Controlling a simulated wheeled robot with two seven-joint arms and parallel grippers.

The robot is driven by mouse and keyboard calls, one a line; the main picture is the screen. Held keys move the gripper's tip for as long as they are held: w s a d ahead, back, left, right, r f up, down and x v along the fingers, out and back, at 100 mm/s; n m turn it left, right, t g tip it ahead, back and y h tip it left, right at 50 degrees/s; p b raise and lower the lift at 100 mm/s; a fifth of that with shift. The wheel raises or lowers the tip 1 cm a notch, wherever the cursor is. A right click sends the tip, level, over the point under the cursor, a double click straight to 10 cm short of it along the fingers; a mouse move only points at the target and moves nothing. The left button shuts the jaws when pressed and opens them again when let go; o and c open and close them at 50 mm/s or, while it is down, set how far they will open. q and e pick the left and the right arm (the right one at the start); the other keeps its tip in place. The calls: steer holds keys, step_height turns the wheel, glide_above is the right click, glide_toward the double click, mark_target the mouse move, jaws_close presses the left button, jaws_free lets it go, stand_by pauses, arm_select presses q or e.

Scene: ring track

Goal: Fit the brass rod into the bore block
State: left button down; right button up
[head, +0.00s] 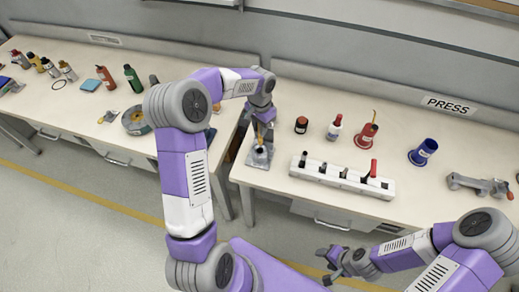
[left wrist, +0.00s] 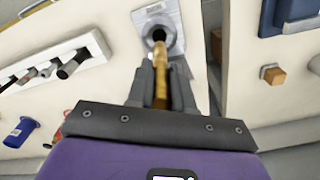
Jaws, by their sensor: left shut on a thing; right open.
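The bore block (head: 259,157) sits at the left front corner of the right-hand bench. It is a grey block on a pale plate with a round dark bore on top. My left gripper (head: 263,119) is just above the block and is shut on the brass rod (head: 259,132). In the left wrist view the brass rod (left wrist: 179,84) points from the jaws towards the bore of the bore block (left wrist: 173,30). Its far end is at the bore mouth; I cannot tell whether it is inside. My right gripper (head: 329,264) is open and empty, low in front of the bench.
A gap separates the left bench (head: 60,110) from this one.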

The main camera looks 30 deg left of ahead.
mark_target(260, 144)
arm_select(q)
step_height(260, 144, down, 9)
steer(key=shift+r+b, duration=0.2)
steer(key=shift+b, duration=0.15)
steer(key=shift+f, duration=0.2)
steer(key=c, duration=1)
jaws_free()
steer(key=shift+r, duration=0.15)
